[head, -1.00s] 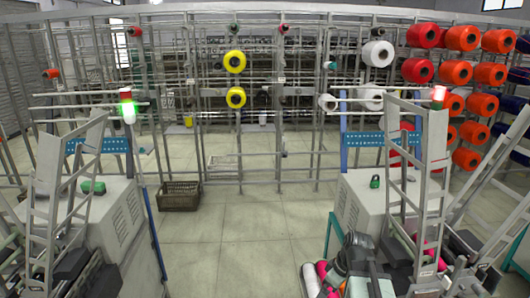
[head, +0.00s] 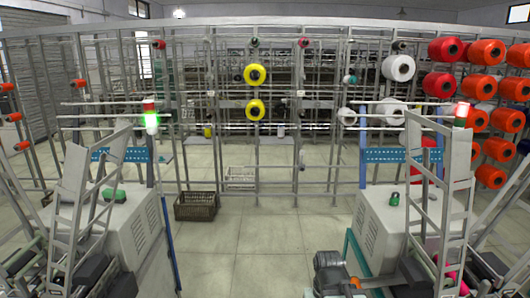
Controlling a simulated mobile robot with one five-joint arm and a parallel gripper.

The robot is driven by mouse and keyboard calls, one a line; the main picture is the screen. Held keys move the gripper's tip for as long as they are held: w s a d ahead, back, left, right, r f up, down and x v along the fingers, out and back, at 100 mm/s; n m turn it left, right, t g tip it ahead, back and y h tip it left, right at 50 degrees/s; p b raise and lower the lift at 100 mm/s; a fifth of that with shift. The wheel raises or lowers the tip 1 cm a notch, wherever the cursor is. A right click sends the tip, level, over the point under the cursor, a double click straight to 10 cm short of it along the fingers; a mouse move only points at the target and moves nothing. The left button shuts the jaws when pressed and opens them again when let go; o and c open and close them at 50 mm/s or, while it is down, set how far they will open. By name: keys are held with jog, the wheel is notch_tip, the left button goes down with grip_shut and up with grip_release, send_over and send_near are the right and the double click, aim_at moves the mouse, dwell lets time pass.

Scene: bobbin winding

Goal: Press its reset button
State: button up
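Two winding machines stand in the foreground. The right machine (head: 377,235) has a lit red lamp (head: 462,112) on its post, and a small dark green button-like part (head: 394,198) on its top. No label can be read on either. A dark grey jointed part at the bottom edge, left of the right machine's front, looks like the end of my arm (head: 328,268). It is apart from the green part; its fingers cannot be made out.
An open tiled floor (head: 265,240) lies between the machines. A dark crate (head: 196,206) stands on it at the left, with a pale basket (head: 240,178) behind. A metal creel frame (head: 220,170) spans the back, with orange spools (head: 488,53) at the right.

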grip_shut()
dwell(1.4)
